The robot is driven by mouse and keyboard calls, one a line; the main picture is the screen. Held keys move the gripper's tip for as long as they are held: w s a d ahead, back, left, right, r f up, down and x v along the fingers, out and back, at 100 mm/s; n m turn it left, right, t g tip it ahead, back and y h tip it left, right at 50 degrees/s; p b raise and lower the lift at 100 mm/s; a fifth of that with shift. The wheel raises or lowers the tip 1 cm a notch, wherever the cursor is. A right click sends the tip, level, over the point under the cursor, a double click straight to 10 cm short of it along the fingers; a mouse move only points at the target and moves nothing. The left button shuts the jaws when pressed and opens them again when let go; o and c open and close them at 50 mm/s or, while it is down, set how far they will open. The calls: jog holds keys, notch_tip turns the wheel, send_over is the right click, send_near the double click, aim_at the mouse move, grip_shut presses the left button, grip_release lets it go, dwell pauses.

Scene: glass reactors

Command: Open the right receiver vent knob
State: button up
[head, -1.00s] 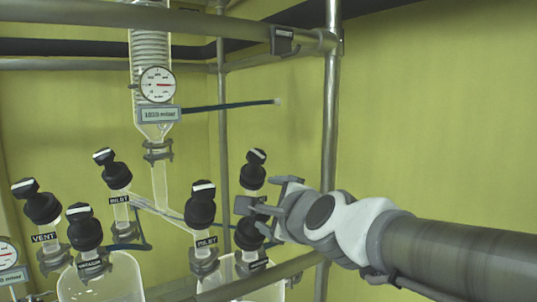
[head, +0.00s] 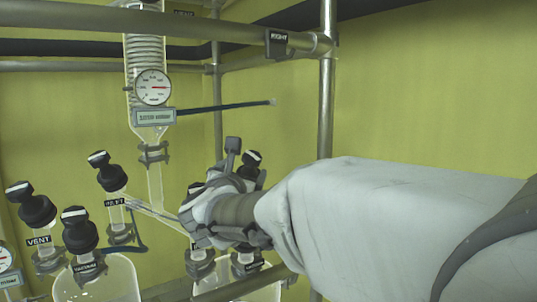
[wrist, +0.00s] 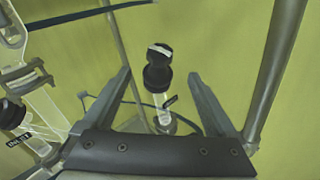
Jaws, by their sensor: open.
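A black knob with a white stripe on top (wrist: 158,68) stands on a clear glass neck in the wrist view, between my two finger tips in the picture. Its label is edge-on and cannot be read. In the head view this back knob of the right receiver (head: 252,160) shows just behind my gripper (head: 228,158). My gripper is open and empty, with a finger on either side of the knob in the wrist view. Contact is not visible. My wrist hides most of the other right receiver knobs.
The left receiver carries knobs marked VENT (head: 36,205), VACUUM (head: 78,230) and INLET (head: 110,173). A glass column with a gauge (head: 153,87) stands behind. A metal post (head: 326,100) rises at right; it is also in the wrist view (wrist: 275,70). A thin hose crosses behind.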

aim_at(253, 158)
jog(key=w+p, duration=0.1)
jog(key=w, duration=0.3)
jog(key=w+d+p, duration=0.1)
jog(key=w, duration=0.4)
jog(key=w+p, duration=0.2)
jog(key=w, duration=0.3)
jog(key=shift+w+d, duration=0.15)
jog(key=shift+w, duration=0.1)
jog(key=shift+c, duration=0.2)
jog(key=c, duration=1.3)
jog(key=shift+c, duration=0.2)
jog(key=b, duration=0.3)
jog(key=shift+f+n+y, duration=0.25)
jog(key=shift+n+y, duration=0.05)
jog(key=shift+n, duration=0.1)
jog(key=n+y+b, duration=0.1)
jog(key=b, duration=0.3)
jog(key=shift+f+b, duration=0.1)
jog(key=shift+b, duration=0.25)
